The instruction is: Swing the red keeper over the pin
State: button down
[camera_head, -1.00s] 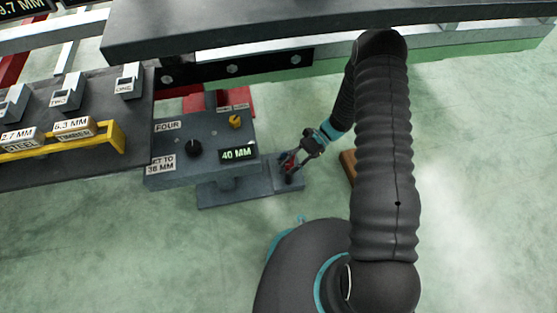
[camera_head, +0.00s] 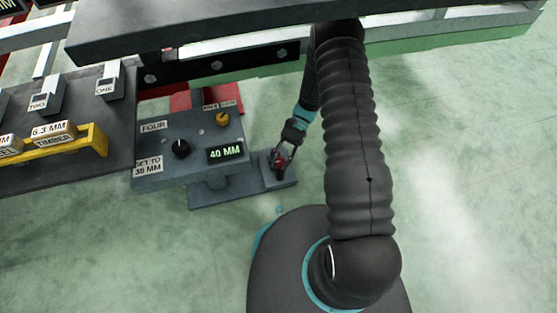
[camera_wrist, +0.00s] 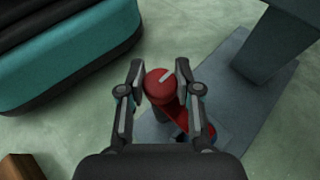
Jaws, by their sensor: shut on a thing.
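The red keeper (camera_wrist: 160,84) has a round red knob with a pale grey stripe on top and a red arm running down and right from it. My gripper (camera_wrist: 163,88) has its two fingers on either side of the knob, shut on it. In the head view the keeper (camera_head: 279,161) is a small red spot between the fingers of my gripper (camera_head: 280,158), over the right end of a grey base plate (camera_head: 238,188). I cannot make out the pin; the near end of the keeper's arm is partly hidden by the right finger.
A grey console (camera_head: 163,163) marked FOUR, with a display (camera_head: 225,153) reading 40 MM, stands left of my gripper. A dark beam (camera_head: 215,64) crosses above. A yellow rack (camera_head: 95,142) is farther left. A brown block (camera_wrist: 22,167) lies at the wrist view's lower left.

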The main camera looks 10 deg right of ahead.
jog(key=c, duration=0.8)
grip_release()
jog(key=shift+a, duration=0.1)
jog(key=shift+w, duration=0.1)
jog(key=v, duration=0.7)
jog(key=shift+d+r, duration=0.1)
jog(key=shift+d, duration=0.2)
